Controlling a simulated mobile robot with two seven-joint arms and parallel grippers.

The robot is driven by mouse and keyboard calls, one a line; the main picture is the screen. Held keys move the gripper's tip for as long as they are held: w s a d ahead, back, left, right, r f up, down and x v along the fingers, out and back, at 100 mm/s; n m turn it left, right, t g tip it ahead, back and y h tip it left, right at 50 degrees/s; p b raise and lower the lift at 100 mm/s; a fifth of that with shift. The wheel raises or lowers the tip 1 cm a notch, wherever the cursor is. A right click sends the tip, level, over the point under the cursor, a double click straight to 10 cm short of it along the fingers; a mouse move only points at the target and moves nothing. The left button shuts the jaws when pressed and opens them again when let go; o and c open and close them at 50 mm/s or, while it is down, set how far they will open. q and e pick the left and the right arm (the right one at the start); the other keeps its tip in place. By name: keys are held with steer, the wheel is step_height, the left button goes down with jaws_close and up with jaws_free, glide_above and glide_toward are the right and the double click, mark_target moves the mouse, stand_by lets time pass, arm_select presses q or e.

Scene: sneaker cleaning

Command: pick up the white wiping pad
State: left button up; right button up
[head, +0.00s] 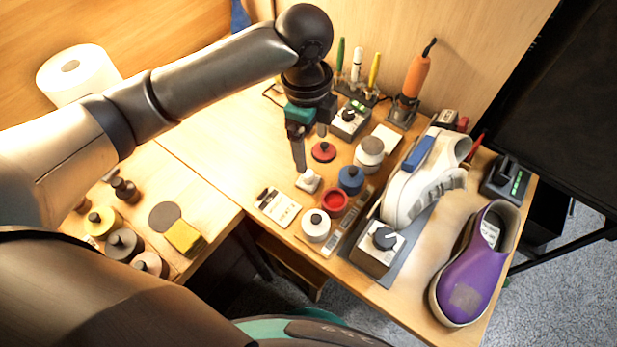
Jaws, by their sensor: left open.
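A small white block with a raised top (308,181) stands on the table just below my left gripper; it may be the white wiping pad. A flat white square (387,138) lies farther back, to the right of a white jar, and could also be the pad; I cannot tell which. My left gripper (310,152) points down with its fingers apart and nothing visible between them. Its near fingertip is close above the small white block; I cannot tell whether they touch. My right gripper is not in view.
A white sneaker (421,190) with a blue piece on it and a purple shoe (473,268) stand at right. Lidded jars, including a blue one (350,180) and a red one (334,202), crowd the middle. The table (205,165) is clear left of my gripper.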

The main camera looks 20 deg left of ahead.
mark_target(308, 173)
arm_select(q)
steer(key=shift+y, duration=0.3)
steer(key=f+b, duration=0.1)
steer(key=f, duration=0.2)
steer(key=a+f+b, duration=0.1)
steer(key=f, duration=0.1)
steer(key=w+f+b, duration=0.1)
steer(key=f, duration=0.2)
steer(key=shift+a+f, duration=0.35)
steer(key=shift+w+d+f+b, duration=0.15)
steer(key=shift+f+b, duration=0.35)
steer(key=shift+f, duration=0.85)
steer(key=shift+w+d+f+b, duration=0.15)
steer(key=shift+f+b, duration=0.3)
steer(key=shift+f, duration=0.85)
steer(key=shift+s, duration=0.1)
steer(key=shift+c, duration=0.4)
steer(key=c, duration=1.3)
